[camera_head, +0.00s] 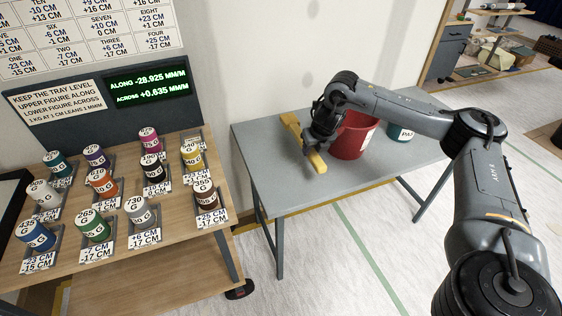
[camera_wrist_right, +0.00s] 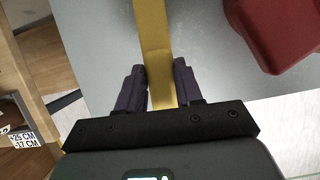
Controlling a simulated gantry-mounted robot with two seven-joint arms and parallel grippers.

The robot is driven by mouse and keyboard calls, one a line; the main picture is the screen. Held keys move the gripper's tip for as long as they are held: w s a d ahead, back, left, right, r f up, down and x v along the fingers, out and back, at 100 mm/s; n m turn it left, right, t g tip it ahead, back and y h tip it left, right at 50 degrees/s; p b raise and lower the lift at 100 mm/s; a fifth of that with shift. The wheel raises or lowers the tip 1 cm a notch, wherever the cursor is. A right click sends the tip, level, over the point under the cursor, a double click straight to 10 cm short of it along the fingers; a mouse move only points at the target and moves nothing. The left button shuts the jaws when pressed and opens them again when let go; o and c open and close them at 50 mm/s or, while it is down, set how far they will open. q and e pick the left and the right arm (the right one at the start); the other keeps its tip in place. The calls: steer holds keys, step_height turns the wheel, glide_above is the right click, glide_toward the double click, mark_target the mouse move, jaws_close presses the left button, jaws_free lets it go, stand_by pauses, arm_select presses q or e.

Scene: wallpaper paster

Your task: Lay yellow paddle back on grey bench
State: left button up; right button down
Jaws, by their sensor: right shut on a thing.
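The yellow paddle (camera_head: 292,127) is a long flat bar at the left part of the grey bench (camera_head: 272,185), in the head view. It lies on or just above the bench top; I cannot tell which. My right gripper (camera_head: 309,146) is over its middle. In the right wrist view the yellow paddle (camera_wrist_right: 155,40) runs up between the two dark fingers of the right gripper (camera_wrist_right: 160,88), which is shut on it. The grey bench (camera_wrist_right: 100,45) shows beneath. My left gripper is in neither view.
A red bucket (camera_head: 352,140) stands on the bench just right of the gripper and also shows in the right wrist view (camera_wrist_right: 285,30). A paste pot (camera_head: 400,133) is further right. A wooden table (camera_head: 130,262) with several labelled weights stands at the left. The bench's front left is clear.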

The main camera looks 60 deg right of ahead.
steer(key=b, duration=0.2)
glide_above(282, 167)
steer(key=s+a, duration=0.1)
step_height(282, 167, down, 6)
steer(key=shift+r, duration=0.1)
steer(key=shift+f, duration=0.85)
steer(key=shift+s+f, duration=0.15)
steer(key=shift+f, duration=0.55)
steer(key=shift+d+f, duration=0.1)
steer(key=shift+f, duration=0.25)
steer(key=c, duration=1.1)
jaws_free()
steer(key=shift+f, duration=0.1)
steer(key=o, duration=0.4)
steer(key=shift+c, duration=0.2)
